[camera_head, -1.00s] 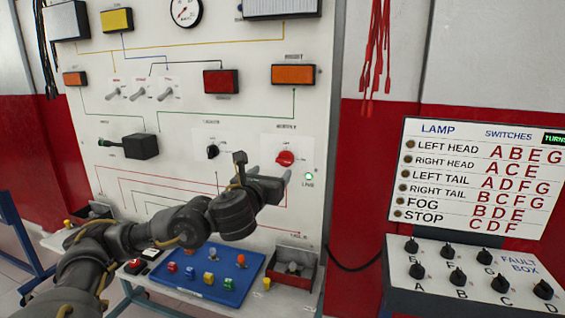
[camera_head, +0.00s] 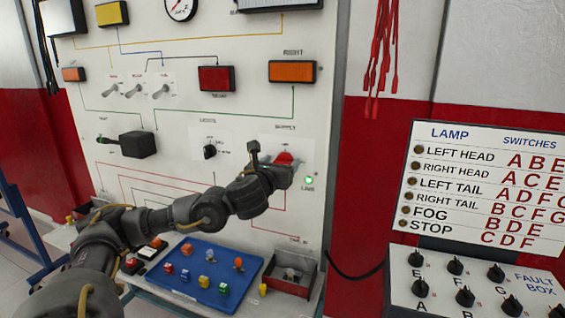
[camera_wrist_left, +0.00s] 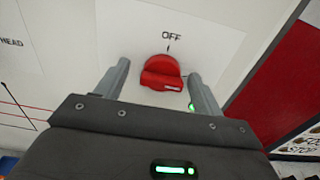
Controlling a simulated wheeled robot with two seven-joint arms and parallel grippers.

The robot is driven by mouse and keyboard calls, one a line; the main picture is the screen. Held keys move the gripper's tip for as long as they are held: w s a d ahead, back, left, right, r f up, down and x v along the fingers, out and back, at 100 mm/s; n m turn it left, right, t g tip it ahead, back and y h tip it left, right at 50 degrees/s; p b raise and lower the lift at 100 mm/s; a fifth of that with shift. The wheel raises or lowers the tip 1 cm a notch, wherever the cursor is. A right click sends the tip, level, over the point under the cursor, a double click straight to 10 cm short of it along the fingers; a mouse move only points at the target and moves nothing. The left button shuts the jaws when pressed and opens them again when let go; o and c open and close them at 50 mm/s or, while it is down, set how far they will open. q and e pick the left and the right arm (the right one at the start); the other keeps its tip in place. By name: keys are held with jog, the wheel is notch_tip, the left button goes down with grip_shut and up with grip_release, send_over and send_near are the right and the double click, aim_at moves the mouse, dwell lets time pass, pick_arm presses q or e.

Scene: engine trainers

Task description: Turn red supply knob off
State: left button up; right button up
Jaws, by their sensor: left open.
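The red supply knob (camera_head: 284,158) is on the white panel, below its label, and my left gripper partly covers it in the head view. In the left wrist view the red knob (camera_wrist_left: 162,73) sits under the word OFF, with its grip bar lying roughly crosswise. My left gripper (camera_wrist_left: 155,85) is open, with one finger on each side of the knob and gaps between fingers and knob. It also shows in the head view (camera_head: 285,175), just in front of the panel. Whether the fingertips reach the panel is unclear. My right gripper is not in view.
A green lamp (camera_head: 308,180) glows right of the knob. A black knob (camera_head: 210,151) is to the left. A blue tray (camera_head: 190,290) with small coloured parts and a red bin (camera_head: 271,279) stand below. A fault box (camera_head: 480,285) is at the right.

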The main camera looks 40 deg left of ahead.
pick_arm(q)
jog(key=shift+d, duration=0.1)
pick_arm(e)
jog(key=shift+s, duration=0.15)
pick_arm(q)
jog(key=shift+c, duration=1.9)
jog(key=c, duration=0.6)
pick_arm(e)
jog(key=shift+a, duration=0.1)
